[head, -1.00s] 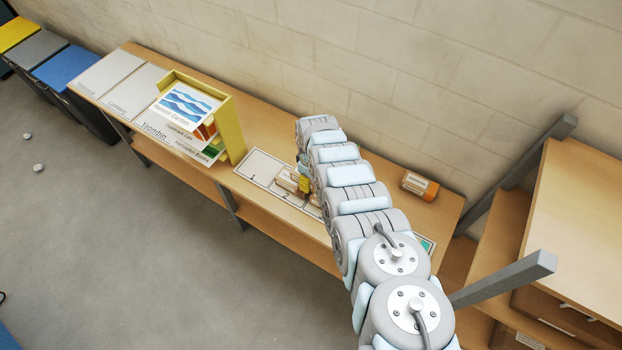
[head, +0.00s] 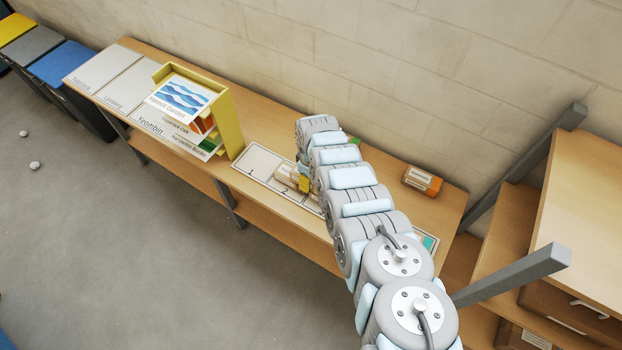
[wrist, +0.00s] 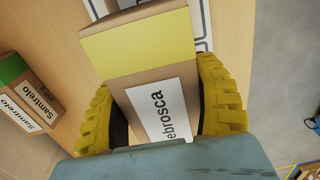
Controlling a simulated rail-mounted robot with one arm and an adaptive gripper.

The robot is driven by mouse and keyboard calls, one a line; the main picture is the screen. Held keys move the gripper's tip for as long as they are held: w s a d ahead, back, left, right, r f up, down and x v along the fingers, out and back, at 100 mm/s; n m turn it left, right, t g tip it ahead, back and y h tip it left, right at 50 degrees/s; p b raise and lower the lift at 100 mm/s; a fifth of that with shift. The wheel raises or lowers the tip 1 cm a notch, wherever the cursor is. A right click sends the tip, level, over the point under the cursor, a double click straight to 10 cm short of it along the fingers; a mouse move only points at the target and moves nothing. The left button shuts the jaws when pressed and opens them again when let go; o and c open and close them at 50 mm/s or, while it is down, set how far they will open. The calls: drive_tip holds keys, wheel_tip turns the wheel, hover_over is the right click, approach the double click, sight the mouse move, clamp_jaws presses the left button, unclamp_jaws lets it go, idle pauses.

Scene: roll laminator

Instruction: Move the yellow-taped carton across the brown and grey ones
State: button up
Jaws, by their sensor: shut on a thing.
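The yellow-taped carton (wrist: 140,48) is brown with a broad yellow band and a white label reading "ebrosca" in the wrist view. My gripper (wrist: 155,78) is shut on it, one yellow finger pad on each side. In the head view the gripper (head: 305,172) is mostly hidden by my arm, over the numbered white board (head: 260,162). Small cartons (head: 287,176) show beside it there. I cannot tell which of them are the brown and grey ones, or whether the held carton is clear of the board.
A green-taped carton (wrist: 30,92) labelled "Samtrelo" lies left in the wrist view. An orange-ended carton (head: 422,181) lies on the bench (head: 400,208) right of my arm. A yellow sorter (head: 231,125) stands left of the board. A wall runs behind the bench.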

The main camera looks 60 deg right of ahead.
drive_tip(key=shift+f+b, duration=0.35)
drive_tip(key=shift+f, duration=0.1)
drive_tip(key=o, duration=1.3)
drive_tip(key=shift+r, duration=0.15)
drive_tip(key=shift+r, duration=5.95)
